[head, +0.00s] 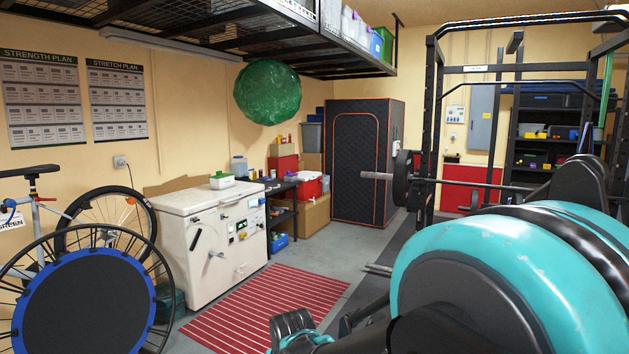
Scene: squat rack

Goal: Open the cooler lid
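A red cooler (311,188) with a white lid (309,175) stands near the back wall, left of the tall black cabinet. The lid looks shut, lying flat over the red body. The cooler is small and far off in this view, so its latch and handle are hard to make out. It appears to sit on a cardboard box (311,218).
A white chest (190,252) with a panel stands left of the cooler; a black shelf (281,205) is between them. A striped red mat (268,305) lies before the chest. Grey floor (327,258) is open before the cooler.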

